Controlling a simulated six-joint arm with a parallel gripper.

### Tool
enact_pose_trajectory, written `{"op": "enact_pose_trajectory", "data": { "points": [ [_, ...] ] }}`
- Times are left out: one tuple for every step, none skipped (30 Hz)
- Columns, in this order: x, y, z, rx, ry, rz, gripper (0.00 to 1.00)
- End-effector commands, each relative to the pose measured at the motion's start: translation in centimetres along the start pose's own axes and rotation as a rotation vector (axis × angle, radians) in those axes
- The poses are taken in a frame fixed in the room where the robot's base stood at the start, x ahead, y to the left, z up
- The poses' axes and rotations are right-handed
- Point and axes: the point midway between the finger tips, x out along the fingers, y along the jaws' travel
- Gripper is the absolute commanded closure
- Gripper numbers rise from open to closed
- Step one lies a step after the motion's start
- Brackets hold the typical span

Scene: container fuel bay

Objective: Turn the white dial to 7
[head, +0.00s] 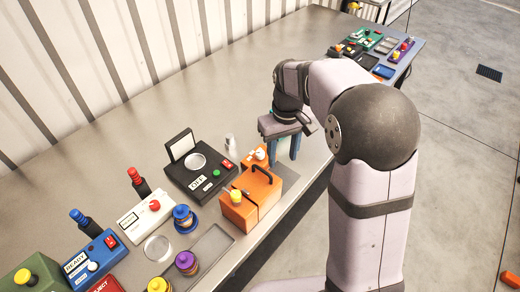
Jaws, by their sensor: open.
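A small white knob (260,153) sits on top of the orange unit (240,210), partly beside my gripper. Another white knob (93,266) is on the front of the blue box labelled READY (80,260) at the lower left. I cannot tell which of them is the dial, and no numbers are readable on either. My gripper (287,157) points down with its blue fingers apart and empty. It is just right of the orange unit, near the bench's front edge. The fingertips look apart from the white knob.
A black device (200,188) with a raised panel, a white box with a red knob (154,205) and lidded jars (184,218) stand left of the orange unit. A small silver cylinder (230,144) stands behind it. The back of the bench (130,120) is clear.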

Motion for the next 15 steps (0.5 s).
{"op": "enact_pose_trajectory", "data": {
  "points": [
    [0.3,-0.2,-1.8,-0.03,-0.001,0.0,0.59],
    [0.3,-0.4,-2.7,-0.047,-0.002,-0.001,0.59],
    [0.3,-0.5,-3.9,-0.071,-0.002,-0.001,0.59],
    [0.4,-0.7,-4.8,-0.087,-0.003,-0.001,0.59],
    [0.5,-0.9,-5.6,-0.104,-0.003,-0.002,0.59],
    [0.5,-1.1,-6.5,-0.124,-0.003,-0.002,0.59],
    [0.6,-1.2,-7.2,-0.137,-0.004,-0.002,0.59],
    [0.6,-1.4,-7.8,-0.151,-0.003,-0.002,0.59],
    [0.7,-1.6,-8.4,-0.167,-0.004,-0.002,0.59],
    [0.8,-1.7,-8.9,-0.177,-0.004,-0.002,0.59],
    [0.8,-1.8,-9.3,-0.186,-0.003,-0.002,0.59],
    [0.8,-2.0,-9.7,-0.197,-0.004,-0.002,0.59],
    [0.8,-2.0,-10.0,-0.204,-0.003,-0.002,0.59],
    [0.9,-2.1,-10.3,-0.21,-0.003,-0.002,0.59],
    [0.9,-2.2,-10.5,-0.216,-0.002,-0.002,0.59]
  ]
}}
